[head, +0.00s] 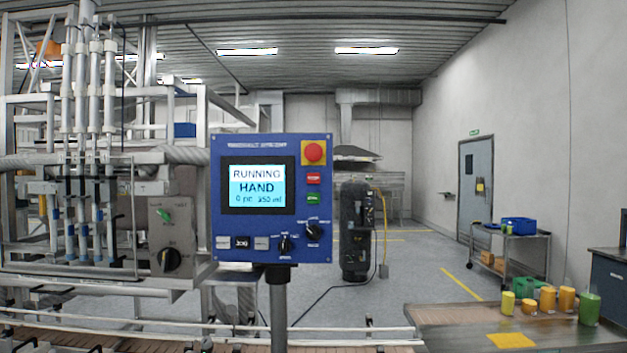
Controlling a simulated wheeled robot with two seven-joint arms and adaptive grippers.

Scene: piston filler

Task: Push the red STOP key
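The blue control panel (270,250) stands on a grey post (278,310) near the middle of the head view. The lit screen (257,187) reads RUNNING, HAND and a line about 0 pc and 350 ml. Nothing covers the red key. Neither of my grippers is in view.
Filler machinery (95,150) fills the left, with a grey switch box (172,235). A rail (370,329) crosses in front. Several coloured containers (548,298) stand on the right table (450,325).

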